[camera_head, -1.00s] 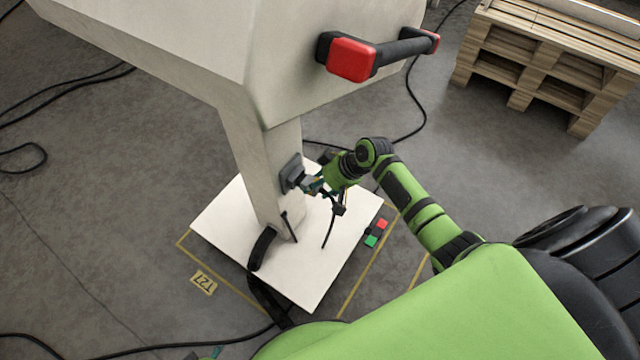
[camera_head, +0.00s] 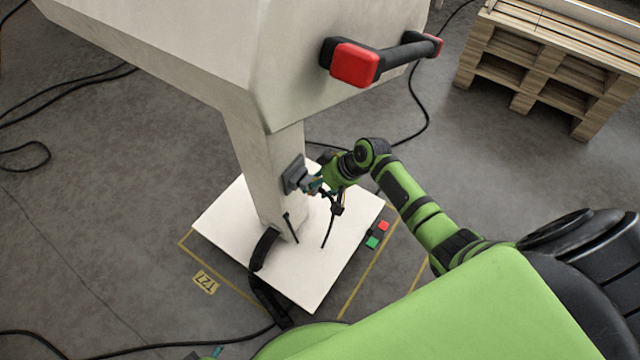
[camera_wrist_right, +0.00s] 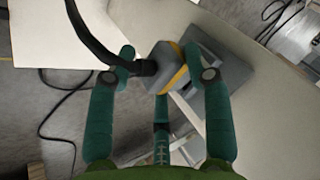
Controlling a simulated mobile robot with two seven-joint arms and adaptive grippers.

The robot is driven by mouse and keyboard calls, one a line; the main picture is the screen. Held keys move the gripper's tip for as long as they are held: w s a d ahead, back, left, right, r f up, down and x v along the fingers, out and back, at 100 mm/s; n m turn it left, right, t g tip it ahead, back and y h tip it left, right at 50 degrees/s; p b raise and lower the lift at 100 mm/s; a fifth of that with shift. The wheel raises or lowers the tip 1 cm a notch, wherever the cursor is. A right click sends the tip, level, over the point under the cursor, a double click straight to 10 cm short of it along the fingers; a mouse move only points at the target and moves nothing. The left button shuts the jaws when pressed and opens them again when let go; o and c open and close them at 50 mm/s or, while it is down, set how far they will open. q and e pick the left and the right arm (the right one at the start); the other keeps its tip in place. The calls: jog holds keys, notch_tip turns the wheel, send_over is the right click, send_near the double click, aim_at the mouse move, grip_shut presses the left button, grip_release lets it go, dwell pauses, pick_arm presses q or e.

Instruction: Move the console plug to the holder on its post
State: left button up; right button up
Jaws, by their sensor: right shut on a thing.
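The console plug (camera_wrist_right: 163,56), a grey block with a yellow band and a black cable, sits between the teal fingers of my right gripper (camera_wrist_right: 160,62) in the right wrist view. The grey holder (camera_wrist_right: 215,62) is just beyond the plug, on the pale post. The plug's banded end is up against or very close to the holder; I cannot tell if it is seated. In the head view the holder (camera_head: 293,174) shows on the post (camera_head: 262,165), with my right gripper (camera_head: 313,185) beside it, hiding most of the plug. A teal tip at the bottom edge may be my left gripper (camera_head: 216,352).
The pale console body with a red-ended black handle (camera_head: 375,60) overhangs the post. A white base plate (camera_head: 318,270) lies below, with red and green blocks (camera_head: 376,234) beside it. Cables lie on the floor. A wooden pallet stack (camera_head: 545,70) stands at the upper right.

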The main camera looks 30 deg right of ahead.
jog(key=shift+w, duration=0.1)
dwell(0.3)
jog(key=o, duration=1.5)
jog(key=v, duration=1.2)
